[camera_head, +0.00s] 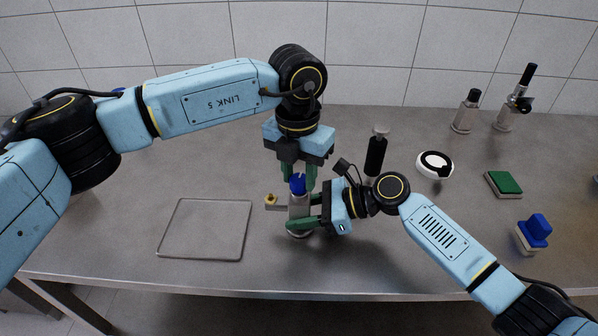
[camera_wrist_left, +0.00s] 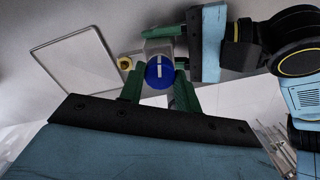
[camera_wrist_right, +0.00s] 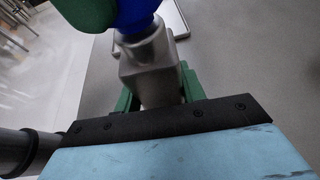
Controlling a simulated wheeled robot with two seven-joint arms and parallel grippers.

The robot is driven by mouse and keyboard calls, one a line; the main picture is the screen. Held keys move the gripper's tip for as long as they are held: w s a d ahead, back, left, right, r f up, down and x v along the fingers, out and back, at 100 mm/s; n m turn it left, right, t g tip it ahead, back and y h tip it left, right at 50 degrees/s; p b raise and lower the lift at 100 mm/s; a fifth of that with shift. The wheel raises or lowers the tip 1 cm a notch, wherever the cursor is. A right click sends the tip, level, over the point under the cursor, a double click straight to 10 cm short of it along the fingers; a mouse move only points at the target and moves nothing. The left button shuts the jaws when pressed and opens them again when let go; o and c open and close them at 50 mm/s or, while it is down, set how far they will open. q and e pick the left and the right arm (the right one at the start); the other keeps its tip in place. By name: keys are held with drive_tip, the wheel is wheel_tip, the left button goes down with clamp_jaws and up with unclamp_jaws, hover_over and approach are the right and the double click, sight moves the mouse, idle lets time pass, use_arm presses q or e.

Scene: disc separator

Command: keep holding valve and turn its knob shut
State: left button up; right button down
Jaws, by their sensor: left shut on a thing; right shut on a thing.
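The valve (camera_head: 299,206) stands upright on the table, with a grey metal body, a brass side fitting (camera_head: 271,200) to the left and a blue knob (camera_head: 298,184) on top. My right gripper (camera_head: 308,222) is shut on the valve body from the right; in the right wrist view the grey body (camera_wrist_right: 150,75) sits between its green fingers. My left gripper (camera_head: 298,180) comes from above and behind and is shut on the knob. In the left wrist view the round blue knob (camera_wrist_left: 160,72) with a white line lies between the green fingertips.
A clear flat tray (camera_head: 205,256) lies left of the valve. A green pad (camera_head: 504,184), a blue-topped block (camera_head: 534,232) and two metal fittings (camera_head: 466,112) are farther right.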

use_arm(q)
drive_tip(key=m, duration=1.2)
drive_tip(key=shift+m, duration=1.9)
drive_tip(key=o, duration=1)
drive_tip(key=shift+r, duration=0.1)
